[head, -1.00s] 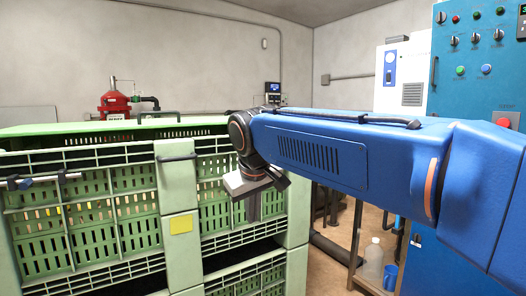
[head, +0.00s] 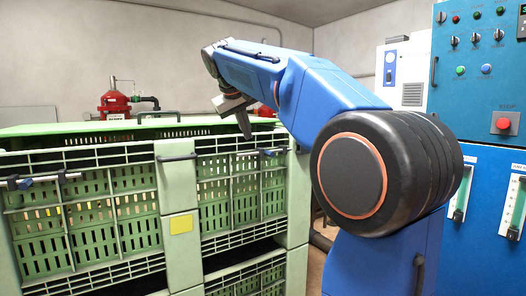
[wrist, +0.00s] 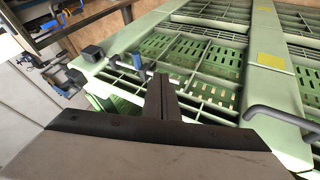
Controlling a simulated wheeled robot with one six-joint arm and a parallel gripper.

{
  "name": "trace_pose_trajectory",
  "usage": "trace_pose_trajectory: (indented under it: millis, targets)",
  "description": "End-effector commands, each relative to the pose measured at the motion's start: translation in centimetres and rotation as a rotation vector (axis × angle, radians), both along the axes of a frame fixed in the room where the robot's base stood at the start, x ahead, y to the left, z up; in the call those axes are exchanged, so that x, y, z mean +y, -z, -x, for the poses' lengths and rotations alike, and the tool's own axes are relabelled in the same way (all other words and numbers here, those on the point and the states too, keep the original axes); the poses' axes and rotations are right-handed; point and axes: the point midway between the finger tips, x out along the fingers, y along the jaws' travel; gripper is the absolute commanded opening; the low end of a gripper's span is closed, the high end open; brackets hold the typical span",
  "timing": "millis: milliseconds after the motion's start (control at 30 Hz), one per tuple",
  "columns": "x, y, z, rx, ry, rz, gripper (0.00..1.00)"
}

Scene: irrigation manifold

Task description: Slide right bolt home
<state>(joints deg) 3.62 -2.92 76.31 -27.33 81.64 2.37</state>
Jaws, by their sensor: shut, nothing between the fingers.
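The right bolt (head: 271,152), a short blue-grey rod with dark ends, lies across the upper right front of the green crate (head: 179,222). In the wrist view the right bolt (wrist: 128,63) shows just beyond and left of my fingers, near the crate's corner. My gripper (head: 246,132) is shut and empty, pointing down above and left of the bolt in the head view. In the wrist view my gripper (wrist: 160,85) hides part of the crate rail. I cannot tell whether the fingertips touch anything.
A left bolt (head: 40,181) sits on the crate's left side. A dark bar handle (head: 177,157) sticks out at the middle post, and also shows in the wrist view (wrist: 284,116). A blue control cabinet (head: 483,110) stands at the right.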

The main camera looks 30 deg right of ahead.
Motion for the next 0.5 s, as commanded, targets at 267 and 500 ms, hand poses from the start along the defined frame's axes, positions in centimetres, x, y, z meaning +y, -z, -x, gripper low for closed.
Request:
trace_pose_trajectory:
  millis: [267,500]
  targets:
    - [-0.14,-0.27,-0.25,-0.002,0.004,0.004,0.00]
    - [-0.33,0.06,-0.37,-0.001,0.004,0.004,0.00]
